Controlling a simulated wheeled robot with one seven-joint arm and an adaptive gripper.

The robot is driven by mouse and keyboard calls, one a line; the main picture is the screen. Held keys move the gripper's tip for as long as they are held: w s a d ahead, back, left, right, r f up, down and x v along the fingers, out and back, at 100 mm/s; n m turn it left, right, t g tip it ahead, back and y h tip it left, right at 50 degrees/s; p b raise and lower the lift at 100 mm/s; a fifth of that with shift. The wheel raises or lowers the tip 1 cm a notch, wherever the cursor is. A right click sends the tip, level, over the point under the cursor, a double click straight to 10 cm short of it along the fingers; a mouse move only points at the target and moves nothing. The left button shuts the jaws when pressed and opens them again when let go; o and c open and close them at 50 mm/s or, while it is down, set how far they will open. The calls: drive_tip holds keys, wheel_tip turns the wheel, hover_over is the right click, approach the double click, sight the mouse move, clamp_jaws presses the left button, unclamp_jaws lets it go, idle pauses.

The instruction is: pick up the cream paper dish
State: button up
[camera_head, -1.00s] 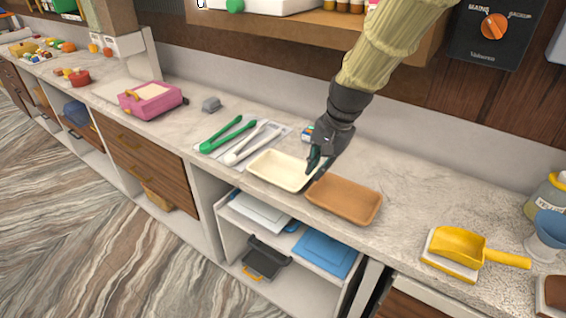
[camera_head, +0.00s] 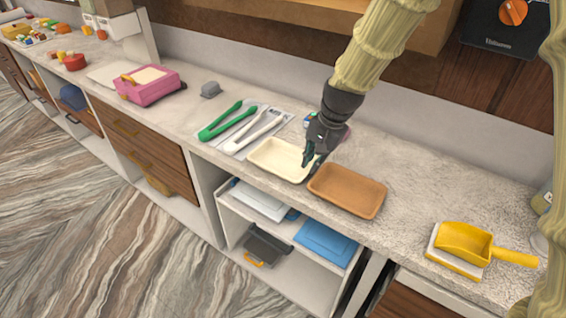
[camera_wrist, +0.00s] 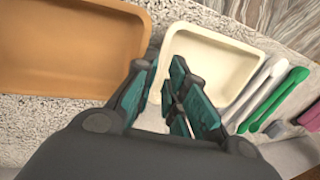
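The cream paper dish (camera_head: 278,160) is a shallow, empty rectangular tray lying flat on the counter, left of a brown dish. It also shows in the wrist view (camera_wrist: 215,60). My gripper (camera_head: 311,162) is at the dish's right end, pointing down. In the wrist view my gripper (camera_wrist: 160,92) has its fingers apart. One finger is outside the dish's near-side wall, by the brown dish, and the other is over its inside. The cream rim shows in the gap between them; I cannot tell whether either finger touches it.
The brown dish (camera_head: 347,191) lies close on the right. Green tongs (camera_head: 222,122) and white tongs (camera_head: 257,132) lie to the left. A yellow scoop (camera_head: 466,243) is farther right. A pink box (camera_head: 149,84) stands farther left. Below the counter is an open shelf with trays.

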sight(308, 171)
drive_tip(key=shift+w+p+x, duration=0.15)
drive_tip(key=shift+p+x, duration=0.2)
drive_tip(key=shift+x, duration=0.95)
drive_tip(key=shift+w+p+x, duration=0.2)
drive_tip(key=shift+p+x, duration=0.1)
drive_tip(key=shift+x, duration=0.95)
clamp_jaws()
drive_tip(key=shift+r, duration=0.15)
